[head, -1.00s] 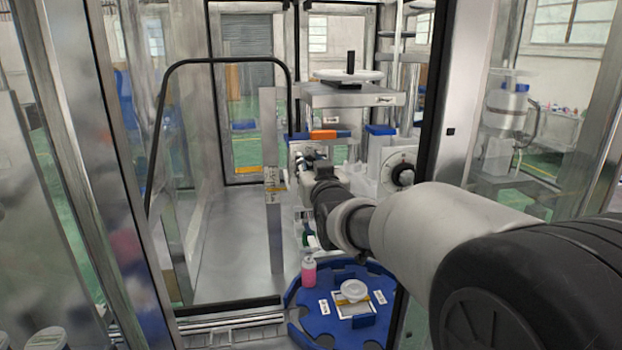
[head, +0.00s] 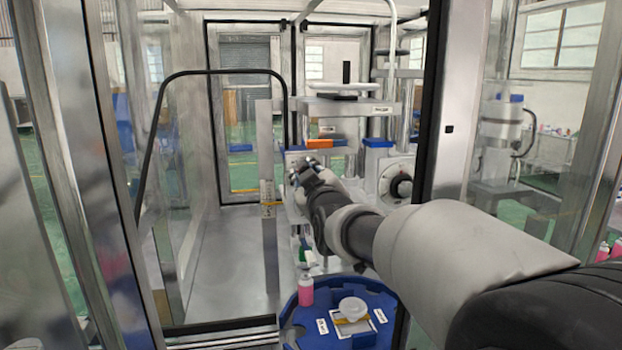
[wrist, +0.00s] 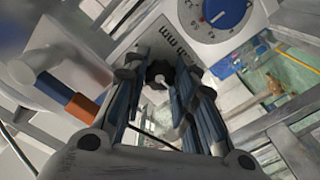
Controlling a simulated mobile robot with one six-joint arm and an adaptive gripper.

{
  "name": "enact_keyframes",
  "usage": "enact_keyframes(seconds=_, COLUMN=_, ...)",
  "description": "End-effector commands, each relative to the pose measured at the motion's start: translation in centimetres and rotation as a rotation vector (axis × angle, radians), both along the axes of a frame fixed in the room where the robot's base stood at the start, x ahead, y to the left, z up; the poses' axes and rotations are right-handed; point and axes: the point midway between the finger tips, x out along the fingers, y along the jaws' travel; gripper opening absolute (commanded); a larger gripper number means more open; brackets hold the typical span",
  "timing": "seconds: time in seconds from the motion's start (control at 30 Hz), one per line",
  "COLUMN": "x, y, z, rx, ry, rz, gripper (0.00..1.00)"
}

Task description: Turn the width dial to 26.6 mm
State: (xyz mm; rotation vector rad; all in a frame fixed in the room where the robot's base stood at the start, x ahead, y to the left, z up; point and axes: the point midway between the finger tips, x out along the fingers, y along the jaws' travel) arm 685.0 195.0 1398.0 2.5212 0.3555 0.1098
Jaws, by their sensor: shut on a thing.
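In the wrist view a dark, lobed knob (wrist: 160,73) with a light mark at its middle sits between the fingertips of my gripper (wrist: 164,80). My gripper is shut on it. A pale plate beside it carries lettering (wrist: 172,42) that ends in "mm" and appears upside down; its number cannot be read. I take this knob to be the width dial; its setting is not legible. In the head view my gripper (head: 303,170) is at the left front of the crimping machine (head: 345,108), and my gripper hides the knob there.
A blue round dial (wrist: 222,10) with a scale is close by at the top of the wrist view. A blue turntable (head: 300,318) with a pink can (head: 306,290) stands below. A dark-framed glass door (head: 150,170) is at left.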

Motion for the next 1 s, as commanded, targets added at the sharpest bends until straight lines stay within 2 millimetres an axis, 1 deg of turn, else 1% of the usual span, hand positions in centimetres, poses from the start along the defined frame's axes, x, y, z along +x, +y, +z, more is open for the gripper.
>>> enact_keyframes(seconds=0.4, x=0.01, y=-0.01, z=-0.02, rx=-0.007, ry=-0.002, rz=0.000, gripper=0.02)
enact_keyframes(seconds=0.43, x=0.01, y=-0.01, z=-0.02, rx=-0.007, ry=-0.002, rz=0.000, gripper=0.26)
enact_keyframes(seconds=0.73, x=0.01, y=-0.01, z=-0.02, rx=-0.006, ry=-0.002, rz=0.000, gripper=0.46)
enact_keyframes(seconds=1.0, x=0.00, y=-0.01, z=-0.01, rx=-0.006, ry=-0.002, rz=0.000, gripper=0.47)
